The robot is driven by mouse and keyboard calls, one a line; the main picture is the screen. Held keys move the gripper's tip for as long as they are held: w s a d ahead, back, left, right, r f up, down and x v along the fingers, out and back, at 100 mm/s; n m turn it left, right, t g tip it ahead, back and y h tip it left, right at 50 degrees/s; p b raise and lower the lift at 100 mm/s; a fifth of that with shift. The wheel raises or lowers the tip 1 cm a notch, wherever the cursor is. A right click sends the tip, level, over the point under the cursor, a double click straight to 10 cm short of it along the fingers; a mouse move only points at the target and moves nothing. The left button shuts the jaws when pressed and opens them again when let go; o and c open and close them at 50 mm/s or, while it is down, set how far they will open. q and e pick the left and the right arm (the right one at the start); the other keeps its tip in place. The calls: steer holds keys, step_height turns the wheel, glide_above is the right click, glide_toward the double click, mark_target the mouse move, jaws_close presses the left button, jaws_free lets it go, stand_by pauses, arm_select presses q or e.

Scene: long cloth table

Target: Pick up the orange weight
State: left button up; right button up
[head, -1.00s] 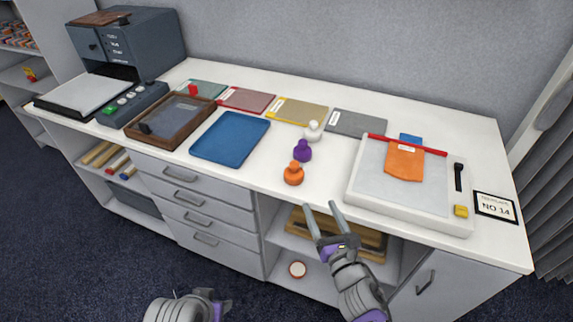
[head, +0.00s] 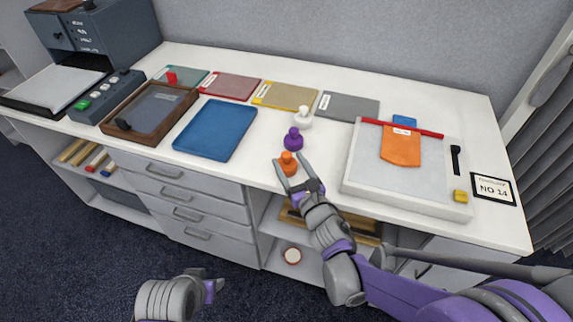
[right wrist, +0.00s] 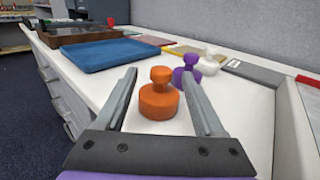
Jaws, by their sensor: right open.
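The orange weight (head: 288,164), a squat knobbed piece, stands upright near the table's front edge. My right gripper (head: 290,172) is open with its fingers on either side of the weight. In the right wrist view the orange weight (right wrist: 160,97) stands between the two open fingers (right wrist: 166,90), with gaps showing on both sides. My left gripper (head: 214,284) is low in front of the table, away from the weight; whether its jaws are open or shut does not show clearly.
A purple weight (head: 293,139) stands just behind the orange one, and a white weight (head: 302,117) behind that. The blue tray (head: 215,130) lies to the left. A pale board (head: 365,170) with an orange tag (head: 401,148) is on the right.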

mark_target(288, 160)
steer(key=shift+x, duration=1.55)
steer(key=shift+d, duration=0.1)
jaws_close()
